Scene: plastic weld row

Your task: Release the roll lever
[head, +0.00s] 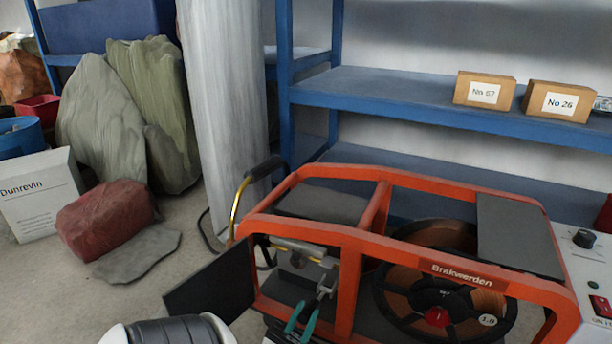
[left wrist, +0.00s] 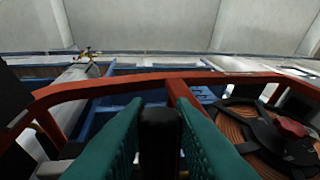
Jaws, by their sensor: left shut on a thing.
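The orange-framed wire feeder (head: 360,255) stands low in front of me, with its dark side door (head: 212,283) swung open at the left. Inside it is a grey feed mechanism (head: 300,258). My left gripper (head: 303,316) is at this mechanism, inside the frame, with its teal fingers near a small grey lever part (head: 325,284). In the left wrist view the teal fingers (left wrist: 160,135) are shut on a dark upright piece (left wrist: 159,142), which appears to be the roll lever. Its lower end is hidden. My right gripper is not in view.
A wire spool (head: 440,300) sits in the feeder right of the gripper. A black-handled torch with a brass neck (head: 240,205) rests at the frame's left end. Blue shelving (head: 400,100) holds two boxes behind. Orange frame bars surround the gripper closely.

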